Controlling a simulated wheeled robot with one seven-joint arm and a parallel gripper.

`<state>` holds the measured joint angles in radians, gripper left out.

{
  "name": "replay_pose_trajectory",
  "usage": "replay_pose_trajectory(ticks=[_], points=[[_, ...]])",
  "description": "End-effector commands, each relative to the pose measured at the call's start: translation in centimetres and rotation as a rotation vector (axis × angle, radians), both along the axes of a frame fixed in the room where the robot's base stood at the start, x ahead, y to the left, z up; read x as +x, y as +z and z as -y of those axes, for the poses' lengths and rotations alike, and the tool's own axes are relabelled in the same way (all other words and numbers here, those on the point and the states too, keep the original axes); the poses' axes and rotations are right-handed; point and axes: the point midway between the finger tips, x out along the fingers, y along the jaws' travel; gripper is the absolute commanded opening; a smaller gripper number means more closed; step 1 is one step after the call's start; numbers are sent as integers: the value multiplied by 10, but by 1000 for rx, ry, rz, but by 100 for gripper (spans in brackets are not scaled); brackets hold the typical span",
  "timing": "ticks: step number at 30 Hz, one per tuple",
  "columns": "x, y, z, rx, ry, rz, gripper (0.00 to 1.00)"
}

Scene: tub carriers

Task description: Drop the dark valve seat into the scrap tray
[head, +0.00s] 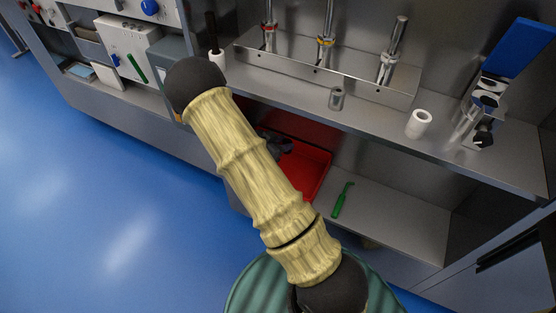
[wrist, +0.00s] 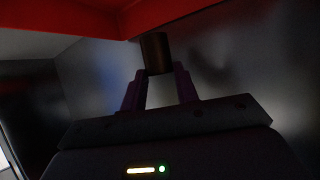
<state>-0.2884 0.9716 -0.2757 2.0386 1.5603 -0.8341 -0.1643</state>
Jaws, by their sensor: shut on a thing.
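My gripper (wrist: 158,70) is shut on a dark, brownish cylinder, the valve seat (wrist: 156,52), held between its two fingertips in the wrist view. In the head view my gripper (head: 279,144) shows only partly behind my arm, over or beside the red scrap tray (head: 318,178) on the lower shelf. The valve seat cannot be made out there. My arm hides the tray's left part. In the wrist view a red surface, likely the tray (wrist: 220,12), runs along the top edge, close to the seat. Whether they touch is unclear.
The upper shelf (head: 385,132) overhangs the tray. On it stand a metal cup (head: 336,98), a white cylinder (head: 419,123) and a rack (head: 345,76) with three rods. A green tool (head: 342,199) lies right of the tray, with bare shelf beyond it.

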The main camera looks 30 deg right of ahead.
Motion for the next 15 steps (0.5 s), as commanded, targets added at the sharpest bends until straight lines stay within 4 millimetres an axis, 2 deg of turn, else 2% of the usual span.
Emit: replay_pose_trajectory(ticks=[10, 15], points=[[3, 0, -11, -2, 22, 1, 0], [4, -8, -12, -1, 24, 1, 0]])
